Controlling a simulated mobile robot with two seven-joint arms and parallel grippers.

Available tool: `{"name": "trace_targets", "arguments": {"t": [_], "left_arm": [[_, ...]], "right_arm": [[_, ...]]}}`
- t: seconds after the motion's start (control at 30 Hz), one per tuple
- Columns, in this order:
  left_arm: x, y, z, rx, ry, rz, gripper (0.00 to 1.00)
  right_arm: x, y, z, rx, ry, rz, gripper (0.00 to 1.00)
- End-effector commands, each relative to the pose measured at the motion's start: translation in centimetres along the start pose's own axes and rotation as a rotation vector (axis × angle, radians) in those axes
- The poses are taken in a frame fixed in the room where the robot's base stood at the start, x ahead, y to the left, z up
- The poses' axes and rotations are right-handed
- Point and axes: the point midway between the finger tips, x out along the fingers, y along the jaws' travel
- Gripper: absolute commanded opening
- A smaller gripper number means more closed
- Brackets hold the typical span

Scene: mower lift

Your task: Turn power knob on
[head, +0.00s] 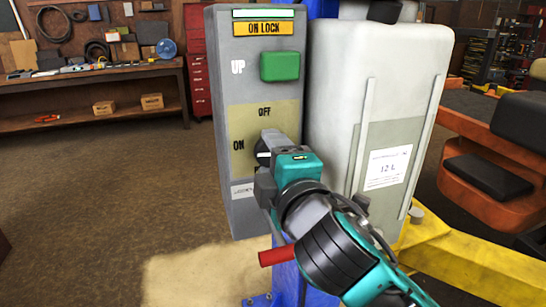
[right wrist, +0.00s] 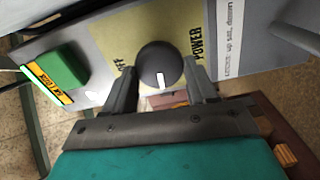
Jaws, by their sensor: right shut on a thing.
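The grey control box (head: 222,60) stands upright left of centre in the head view. Its round dark power knob (right wrist: 160,62) sits on a yellow plate (head: 242,118) marked OFF above and ON at the left. In the head view the knob is partly hidden by my gripper. My right gripper (right wrist: 160,84) has its fingers on either side of the knob and is shut on it. The knob's white mark points down in the right wrist view, which is toward the ON side of the plate. My left gripper is not in view.
A green UP button (head: 280,66) and a yellow ON LOCK label (head: 264,29) are above the knob. A pale tank (head: 385,65) stands close on the right. A red handle (head: 276,256) and yellow lift arm (head: 470,265) are below. Floor at left is clear.

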Motion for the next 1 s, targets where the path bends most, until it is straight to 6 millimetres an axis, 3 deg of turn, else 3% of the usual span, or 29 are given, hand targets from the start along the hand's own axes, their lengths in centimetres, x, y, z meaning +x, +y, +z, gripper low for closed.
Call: {"name": "trace_targets", "arguments": {"t": [0.77, 0.8, 1.0], "left_arm": [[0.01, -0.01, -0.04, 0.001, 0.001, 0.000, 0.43], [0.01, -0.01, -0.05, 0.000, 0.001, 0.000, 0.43], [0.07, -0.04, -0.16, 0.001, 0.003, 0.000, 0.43]], "right_arm": [[0.01, 0.09, -0.01, -0.106, 0.000, 0.004, 0.27], [0.01, 0.09, -0.01, -0.106, 0.000, 0.004, 0.59], [0.00, 0.03, -0.02, -0.105, 0.000, 0.002, 0.78]]}}
